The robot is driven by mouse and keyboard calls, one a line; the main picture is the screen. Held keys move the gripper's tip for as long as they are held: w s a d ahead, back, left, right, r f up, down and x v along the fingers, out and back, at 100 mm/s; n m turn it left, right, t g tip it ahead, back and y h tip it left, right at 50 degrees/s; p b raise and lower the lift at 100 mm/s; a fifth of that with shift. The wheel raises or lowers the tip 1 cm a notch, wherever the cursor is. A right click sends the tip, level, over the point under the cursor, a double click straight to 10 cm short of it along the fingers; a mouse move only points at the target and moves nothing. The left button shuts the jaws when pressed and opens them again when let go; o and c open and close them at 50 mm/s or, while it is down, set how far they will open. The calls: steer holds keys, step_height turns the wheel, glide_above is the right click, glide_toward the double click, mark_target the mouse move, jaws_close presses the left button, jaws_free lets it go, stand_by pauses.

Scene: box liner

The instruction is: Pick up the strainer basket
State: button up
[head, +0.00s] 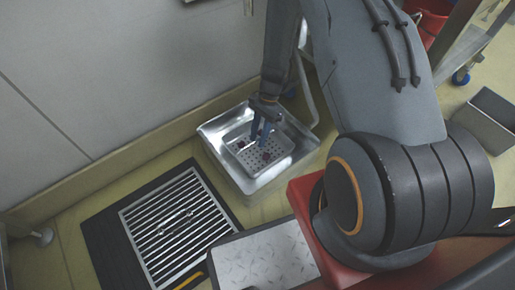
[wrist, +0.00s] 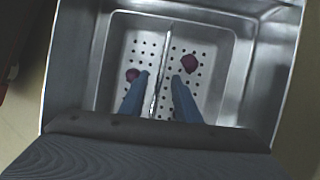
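The strainer basket (head: 281,157) is a square metal tray with rows of round holes, sitting inside a larger shiny metal basin (head: 214,143). In the wrist view the basket (wrist: 206,45) fills the middle, and a thin metal handle (wrist: 165,48) spans it. My gripper (head: 261,131) is over the basket with its blue fingers pointing down. In the wrist view my gripper (wrist: 160,84) is open, with one finger on each side of the handle and visible gaps to it. My gripper body hides the near part of the basket.
Two dark red pieces (wrist: 189,63) lie in the basket. A floor grate (head: 178,228) in a black frame lies at the front left. A wall (head: 110,75) runs close behind the basin. A grey bin (head: 487,118) stands at the right.

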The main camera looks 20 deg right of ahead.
steer(key=shift+x, duration=0.9)
jaws_close()
